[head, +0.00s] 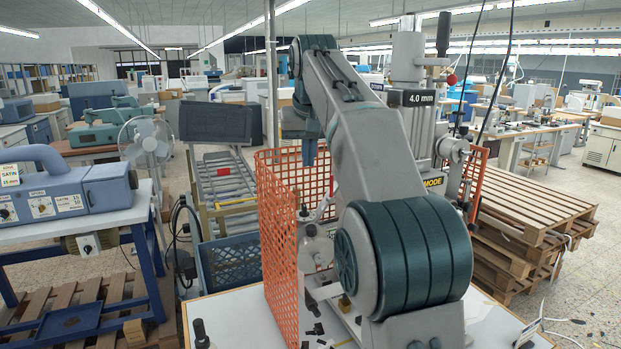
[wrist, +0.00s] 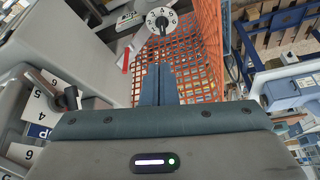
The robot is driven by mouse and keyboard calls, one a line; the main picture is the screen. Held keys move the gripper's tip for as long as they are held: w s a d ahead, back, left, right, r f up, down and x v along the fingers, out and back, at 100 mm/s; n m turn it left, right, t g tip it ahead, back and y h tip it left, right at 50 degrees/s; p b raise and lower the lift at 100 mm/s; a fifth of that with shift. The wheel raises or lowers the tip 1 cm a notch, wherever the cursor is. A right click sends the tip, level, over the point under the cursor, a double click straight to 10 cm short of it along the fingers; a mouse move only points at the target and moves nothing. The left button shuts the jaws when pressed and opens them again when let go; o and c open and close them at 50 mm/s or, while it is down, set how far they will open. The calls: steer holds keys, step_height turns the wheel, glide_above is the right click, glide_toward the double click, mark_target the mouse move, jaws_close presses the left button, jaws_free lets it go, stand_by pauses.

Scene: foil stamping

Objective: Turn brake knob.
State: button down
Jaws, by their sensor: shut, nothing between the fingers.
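In the wrist view a round white dial knob (wrist: 161,20) with a dark centre and black numbers sits at the top, beyond my fingertips. A second knob (wrist: 70,97), dark with a lever-like handle over a numbered white scale, is at the left. I cannot read which one is the brake knob. My gripper (wrist: 158,70) has its two teal fingers together and empty, apart from both knobs. In the head view my arm covers much of the stamping machine (head: 408,70), and the knobs cannot be made out there.
An orange mesh guard (head: 276,245) stands around the machine's left side; it also shows behind my fingers in the wrist view (wrist: 205,45). Wooden pallets (head: 535,215) are stacked at the right. A blue-grey device (head: 65,195) stands on a bench at the left.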

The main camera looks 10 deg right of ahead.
mark_target(304, 210)
steer(key=s+d+f+m+t+h+b, duration=0.3)
steer(key=s+d+f+m+t+b, duration=0.15)
steer(key=d+f+m, duration=0.4)
steer(key=s+d+f+m+t+b, duration=0.15)
steer(key=s+f+b, duration=0.25)
steer(key=s+f, duration=0.5)
steer(key=w+a+r+m+t+y+b, duration=0.1)
steer(key=w+a+t+y, duration=0.1)
steer(key=w, duration=0.3)
steer(key=w+a+r+m+t+y+b, duration=0.1)
steer(key=w+a+m+t+y, duration=0.1)
steer(key=w, duration=0.2)
steer(key=w+a+r+m+t+y+b, duration=0.1)
steer(key=w+a+t+y+b, duration=0.1)
steer(key=w, duration=0.3)
steer(key=shift+w+a+m+t+y, duration=0.35)
steer(key=shift+a+m+t+y, duration=0.05)
steer(key=shift+a+t, duration=0.1)
steer(key=shift+a, duration=0.4)
steer(key=shift+d, duration=0.1)
